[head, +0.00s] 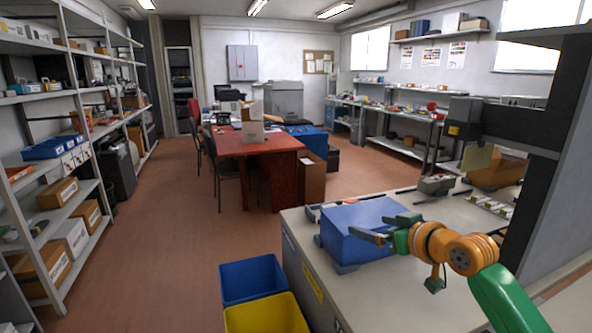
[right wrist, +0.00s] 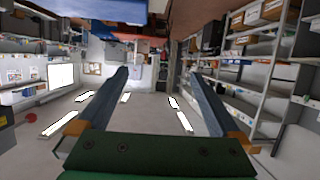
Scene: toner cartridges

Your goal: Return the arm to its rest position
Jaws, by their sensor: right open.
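My right arm, orange and green, comes in at the lower right of the head view. Its right gripper (head: 372,228) points left over the light worktop (head: 420,285), in front of the blue box (head: 350,215). It hides part of the box; I cannot tell whether it touches it. In the right wrist view the right gripper (right wrist: 160,75) shows two blue-grey fingers wide apart with nothing between them. That view is upside down, with ceiling lights at the bottom. My left gripper is not in view.
A blue bin (head: 250,279) and a yellow bin (head: 265,316) stand on the floor left of the worktop. A dark post and beam (head: 540,150) rise at the worktop's right. Shelves (head: 75,215) line the left wall. A red desk (head: 255,145) stands behind.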

